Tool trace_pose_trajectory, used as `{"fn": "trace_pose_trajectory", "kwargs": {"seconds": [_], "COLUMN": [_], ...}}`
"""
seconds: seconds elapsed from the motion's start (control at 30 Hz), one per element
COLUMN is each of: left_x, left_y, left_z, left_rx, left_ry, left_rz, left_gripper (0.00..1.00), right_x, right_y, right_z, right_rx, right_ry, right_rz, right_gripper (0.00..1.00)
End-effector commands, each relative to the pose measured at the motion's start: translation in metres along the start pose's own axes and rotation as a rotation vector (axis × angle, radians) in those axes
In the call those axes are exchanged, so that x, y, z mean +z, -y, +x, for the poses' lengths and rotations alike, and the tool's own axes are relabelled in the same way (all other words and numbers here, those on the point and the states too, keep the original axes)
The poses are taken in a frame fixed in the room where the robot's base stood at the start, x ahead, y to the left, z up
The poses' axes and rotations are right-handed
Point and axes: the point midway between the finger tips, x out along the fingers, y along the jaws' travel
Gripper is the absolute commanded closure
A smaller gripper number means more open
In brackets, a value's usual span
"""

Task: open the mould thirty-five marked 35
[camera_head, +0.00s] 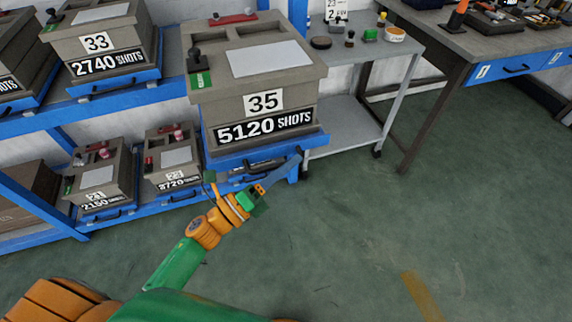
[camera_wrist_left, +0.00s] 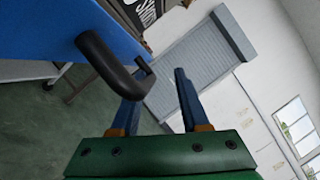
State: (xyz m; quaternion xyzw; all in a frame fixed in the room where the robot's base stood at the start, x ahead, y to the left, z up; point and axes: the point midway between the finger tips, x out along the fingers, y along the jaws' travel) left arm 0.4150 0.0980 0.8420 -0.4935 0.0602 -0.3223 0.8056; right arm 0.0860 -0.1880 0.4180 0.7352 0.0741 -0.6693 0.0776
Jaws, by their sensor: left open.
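The mould 35 (camera_head: 262,103) is a grey-brown block with a "35" plate and a "5120 SHOTS" label. It sits on a blue drawer-like tray (camera_head: 225,160) on the rack. A black knob and a green tag (camera_head: 200,80) are on its top left. My left gripper (camera_head: 296,158) is open, in front of the tray's lower right part. In the left wrist view, a black bar handle (camera_wrist_left: 105,65) on the blue front is close to one finger of the gripper (camera_wrist_left: 158,72); I cannot tell if they touch. My right gripper is out of view.
Mould 33 (camera_head: 97,42) stands left on the same rack level. Two smaller moulds (camera_head: 100,178) (camera_head: 172,158) are on the lower shelf. A grey trolley (camera_head: 365,48) with small items stands to the right, then a workbench (camera_head: 470,42). The green floor in front is clear.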

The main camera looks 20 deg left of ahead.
Motion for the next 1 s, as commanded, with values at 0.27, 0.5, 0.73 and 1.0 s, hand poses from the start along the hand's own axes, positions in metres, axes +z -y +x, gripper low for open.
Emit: {"fn": "trace_pose_trajectory", "kwargs": {"seconds": [0.27,0.5,0.73,1.0], "left_x": [-0.002,-0.004,-0.002,-0.001], "left_y": [-0.003,-0.007,-0.003,-0.002], "left_z": [-0.001,-0.04,-0.071,-0.072], "left_rx": [0.008,0.013,0.007,0.007], "left_ry": [-0.002,-0.003,-0.003,-0.003], "left_rz": [-0.001,-0.003,-0.002,-0.001], "left_gripper": [0.55,0.55,0.55,0.55], "right_x": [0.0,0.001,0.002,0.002], "right_y": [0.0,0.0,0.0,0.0], "right_z": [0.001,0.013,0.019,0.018], "right_rx": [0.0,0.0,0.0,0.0], "right_ry": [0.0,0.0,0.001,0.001], "right_rz": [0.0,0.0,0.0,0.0], "right_gripper": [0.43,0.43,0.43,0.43]}}
